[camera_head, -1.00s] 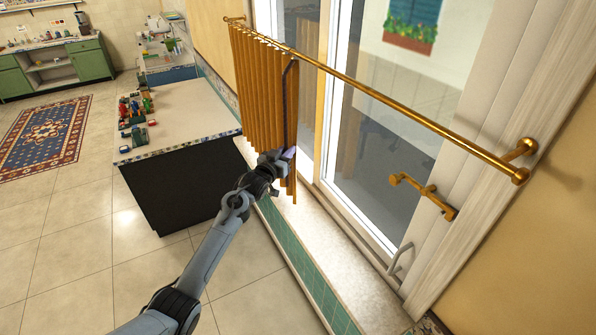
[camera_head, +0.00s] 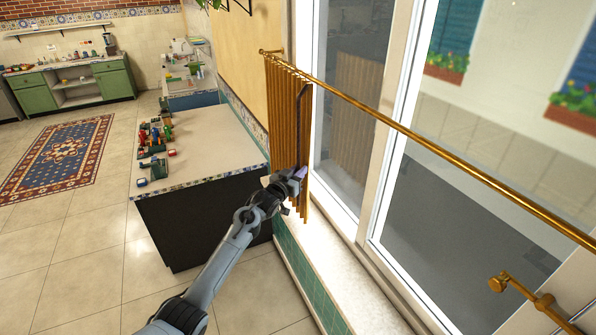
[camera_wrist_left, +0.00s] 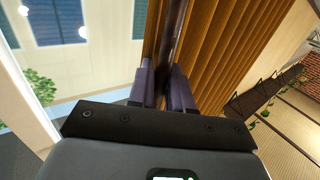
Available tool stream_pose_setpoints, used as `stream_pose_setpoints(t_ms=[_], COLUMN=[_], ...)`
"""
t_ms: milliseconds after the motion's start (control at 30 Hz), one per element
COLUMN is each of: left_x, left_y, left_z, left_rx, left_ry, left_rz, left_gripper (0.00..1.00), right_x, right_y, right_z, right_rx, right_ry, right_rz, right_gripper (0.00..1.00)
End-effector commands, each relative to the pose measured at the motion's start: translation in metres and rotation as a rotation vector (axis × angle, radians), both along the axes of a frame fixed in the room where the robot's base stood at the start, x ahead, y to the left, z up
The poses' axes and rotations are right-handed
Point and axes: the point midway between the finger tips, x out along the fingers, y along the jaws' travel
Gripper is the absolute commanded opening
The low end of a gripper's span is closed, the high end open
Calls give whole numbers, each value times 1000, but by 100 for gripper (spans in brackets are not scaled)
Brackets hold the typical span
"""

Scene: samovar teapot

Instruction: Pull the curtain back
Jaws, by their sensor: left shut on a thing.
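The orange-brown pleated curtain (camera_head: 284,120) hangs from a brass rod (camera_head: 400,133), bunched in narrow folds at the rod's far left end. A dark pull rod (camera_head: 302,110) hangs along the curtain's right edge. My left gripper (camera_head: 300,178) is at the lower part of this edge. In the left wrist view, its two purple fingers (camera_wrist_left: 163,85) are closed around the dark pull rod (camera_wrist_left: 173,35), with the curtain folds (camera_wrist_left: 225,50) right beside it. My right gripper is not in view.
A counter (camera_head: 215,150) with small colourful items stands left of the curtain. The window (camera_head: 450,180) and its pale sill (camera_head: 340,265) run along the right. Brass hardware (camera_head: 520,290) is at the lower right. Tiled floor lies open at the left.

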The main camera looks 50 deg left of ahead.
Motion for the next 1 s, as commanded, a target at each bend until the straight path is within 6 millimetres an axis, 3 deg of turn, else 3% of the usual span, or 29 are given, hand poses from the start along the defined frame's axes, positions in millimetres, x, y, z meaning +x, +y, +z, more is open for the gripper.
stream_pose_setpoints(t_ms=[333,367,467,800,1000], left_x=[0,0,0,-1,-15], left_y=[0,0,0,-1,-5], left_z=[1,1,1,0,-1], left_rx=[1,1,1,1,2], left_ry=[-4,-4,-3,-2,-1], left_rz=[-1,-1,-1,-1,-2], left_gripper=[0,22,35,35,35], right_x=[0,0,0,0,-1], right_y=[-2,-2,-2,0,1], right_z=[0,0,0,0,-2], right_rx=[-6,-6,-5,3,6], right_ry=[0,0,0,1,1], right_rz=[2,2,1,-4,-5], right_gripper=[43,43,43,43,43])
